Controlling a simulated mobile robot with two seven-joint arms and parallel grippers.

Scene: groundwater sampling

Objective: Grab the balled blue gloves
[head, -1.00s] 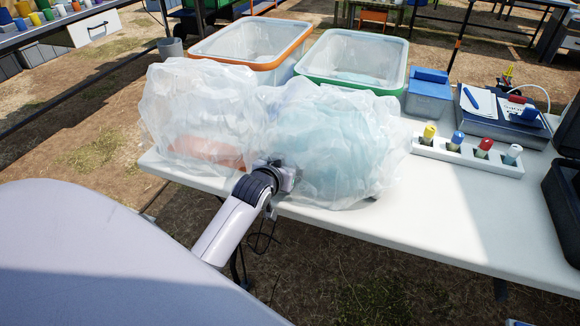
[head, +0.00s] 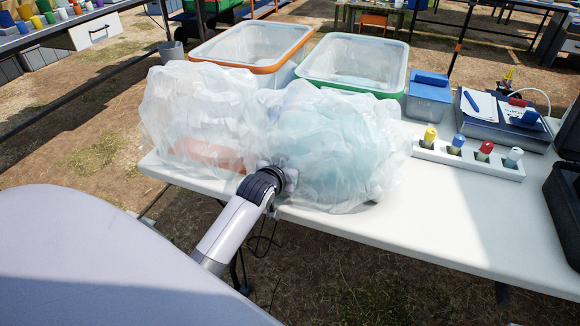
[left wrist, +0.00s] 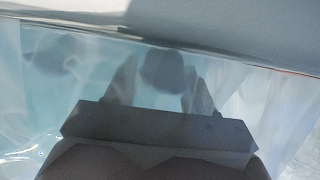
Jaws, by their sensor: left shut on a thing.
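Two clear plastic bags stand side by side at the table's near left edge. The right bag (head: 335,150) has a bluish filling, and the left bag (head: 195,115) looks whitish. My left gripper (left wrist: 160,82) reaches into the near left side of the right bag, its fingers hidden by the film in the head view. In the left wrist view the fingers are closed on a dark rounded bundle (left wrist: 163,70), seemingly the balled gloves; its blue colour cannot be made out. Another dark blurred lump (left wrist: 66,54) shows left of it. My right gripper is not in view.
An orange-rimmed bin (head: 262,67) and a green-rimmed bin (head: 302,77) stand behind the bags. A white rack (head: 440,155) with several coloured-cap bottles, a blue box (head: 428,97) and a dark case (head: 562,200) are to the right. The table's front right is bare.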

